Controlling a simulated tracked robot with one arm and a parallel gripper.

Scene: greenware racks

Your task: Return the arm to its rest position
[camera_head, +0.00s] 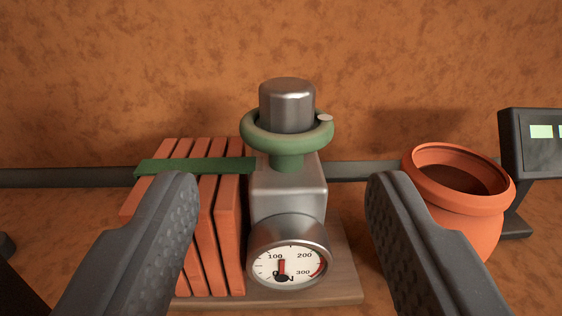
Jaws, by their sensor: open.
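My gripper (281,190) is open, with its two dark fingers wide apart and nothing between the tips. Beyond the gap stands a metal device (287,190) with a round dial gauge (290,264) low on its front. A green ring-shaped wheel (287,140) surrounds a metal cylinder (287,105) on its top. The left finger hides part of a row of upright orange slabs (229,235). I cannot tell from this view whether the fingers touch anything.
A green strip (197,166) lies across the slabs. The device stands on a wooden board (343,285). An orange clay pot (459,195) stands at the right, partly behind the right finger. A dark display unit (535,145) is at the far right. A mottled brown wall (180,60) closes the back.

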